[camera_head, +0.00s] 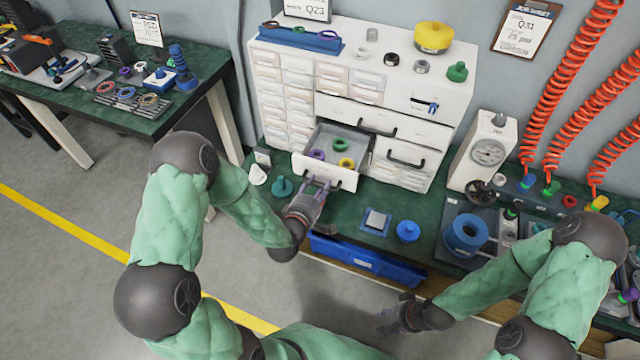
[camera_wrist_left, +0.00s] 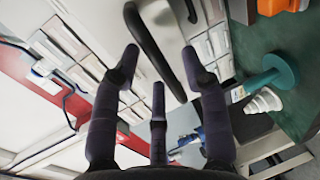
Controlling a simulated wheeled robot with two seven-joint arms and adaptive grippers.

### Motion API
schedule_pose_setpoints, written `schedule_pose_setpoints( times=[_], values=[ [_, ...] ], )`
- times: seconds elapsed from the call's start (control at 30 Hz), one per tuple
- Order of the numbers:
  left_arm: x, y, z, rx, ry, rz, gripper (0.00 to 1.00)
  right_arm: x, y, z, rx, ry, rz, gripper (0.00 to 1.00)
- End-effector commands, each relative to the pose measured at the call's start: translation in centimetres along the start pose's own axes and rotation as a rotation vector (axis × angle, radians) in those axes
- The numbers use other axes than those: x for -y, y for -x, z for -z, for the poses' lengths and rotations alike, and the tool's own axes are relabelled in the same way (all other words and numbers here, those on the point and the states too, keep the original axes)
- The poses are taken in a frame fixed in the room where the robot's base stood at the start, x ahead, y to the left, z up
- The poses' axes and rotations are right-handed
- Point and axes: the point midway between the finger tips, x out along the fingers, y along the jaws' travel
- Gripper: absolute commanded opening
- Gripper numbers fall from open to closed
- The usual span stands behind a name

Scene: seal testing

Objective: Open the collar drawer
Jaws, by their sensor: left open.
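The cabinet (camera_head: 285,160) has one drawer (camera_head: 366,157) pulled well out, with purple, green and yellow ring-shaped collars lying inside. My left gripper (camera_head: 318,184) is at this drawer's front, its fingertips beside or just short of the front panel; in the head view they cover part of it. In the left wrist view the gripper (camera_wrist_left: 162,72) has its fingers spread with nothing between them. A black bar handle (camera_wrist_left: 152,50) lies just beyond the fingertips; I cannot tell whether they touch it. My right gripper (camera_head: 402,314) hangs low in front of the bench, its finger state unclear.
Other drawers with black handles (camera_head: 405,163) sit right of the open one. A blue bin (camera_head: 365,262) hangs under the bench edge. A teal spool (camera_head: 282,187), a square plate (camera_head: 376,221), a blue knob (camera_head: 408,231) and a gauge (camera_head: 487,152) stand nearby.

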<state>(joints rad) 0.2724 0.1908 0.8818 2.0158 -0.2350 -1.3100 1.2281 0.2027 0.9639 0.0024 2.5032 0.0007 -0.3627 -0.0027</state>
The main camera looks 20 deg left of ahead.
Motion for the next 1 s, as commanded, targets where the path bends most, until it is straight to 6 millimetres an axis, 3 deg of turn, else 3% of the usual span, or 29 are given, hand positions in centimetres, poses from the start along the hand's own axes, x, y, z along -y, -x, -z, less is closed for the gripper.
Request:
schedule_pose_setpoints(
  times=[0.3, 0.5, 0.7, 1.0],
  values=[
    [0.0, 6.3, 0.1, -0.003, 0.002, 0.001, 0.45, 0.0, 0.0, 0.0, 0.000, 0.000, 0.000, 0.40],
    [0.1, 9.2, 0.1, -0.003, 0.001, 0.001, 0.45, 0.0, 0.0, 0.0, 0.000, 0.000, 0.000, 0.40],
    [0.0, 10.3, 0.0, -0.002, 0.000, 0.000, 0.45, 0.0, 0.0, 0.0, 0.000, 0.000, 0.000, 0.40],
    [0.0, 10.4, 0.0, -0.001, 0.000, 0.000, 0.45, 0.0, 0.0, 0.0, 0.000, 0.000, 0.000, 0.40]
  ],
)
